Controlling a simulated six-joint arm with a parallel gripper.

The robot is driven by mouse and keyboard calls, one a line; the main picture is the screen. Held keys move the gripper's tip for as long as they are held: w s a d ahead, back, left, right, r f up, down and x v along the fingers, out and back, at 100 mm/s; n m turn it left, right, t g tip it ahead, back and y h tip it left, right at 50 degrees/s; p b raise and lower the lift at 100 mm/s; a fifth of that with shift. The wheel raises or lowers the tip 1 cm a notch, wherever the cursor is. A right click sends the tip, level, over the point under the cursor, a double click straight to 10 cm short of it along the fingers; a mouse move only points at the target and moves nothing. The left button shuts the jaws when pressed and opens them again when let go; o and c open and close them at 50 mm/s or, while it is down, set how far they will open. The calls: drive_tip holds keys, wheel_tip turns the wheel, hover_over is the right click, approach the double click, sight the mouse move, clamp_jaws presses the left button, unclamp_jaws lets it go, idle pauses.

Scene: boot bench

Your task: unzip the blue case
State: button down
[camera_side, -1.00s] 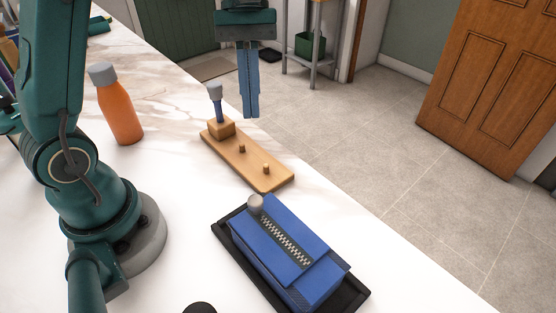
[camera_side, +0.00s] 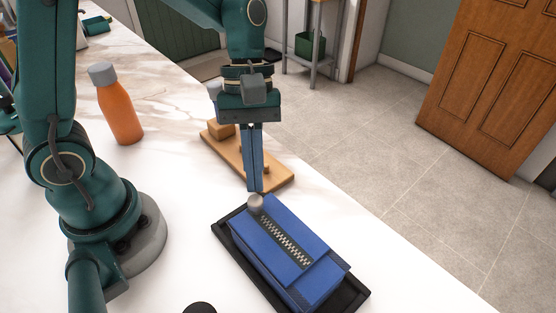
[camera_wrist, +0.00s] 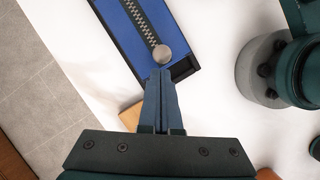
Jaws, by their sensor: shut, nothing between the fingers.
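The blue case (camera_side: 283,270) lies in a black tray (camera_side: 231,245) on the white counter. Its zip (camera_side: 285,240) runs along the top, and the round grey zip pull (camera_side: 256,204) is at the end nearest the wooden board. In the wrist view the case (camera_wrist: 122,28) fills the upper middle, with the zip pull (camera_wrist: 162,54) just ahead of my fingertips. My gripper (camera_side: 255,188) points down with its blue fingers together and empty. In the side view its tips appear just above the zip pull; whether they touch it I cannot tell.
A wooden board with pegs (camera_side: 274,180) stands behind my gripper and is partly hidden by it. An orange bottle (camera_side: 120,113) stands at the left. A dark round thing (camera_side: 199,308) is at the bottom edge. The counter's edge runs along the right, with floor beyond.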

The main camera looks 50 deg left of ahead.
hover_over(303, 251)
drive_tip(key=w+a, duration=0.1)
drive_tip(key=a, duration=0.1)
drive_tip(key=shift+w+d, duration=0.1)
drive_tip(key=shift+d, duration=0.15)
idle(0.4)
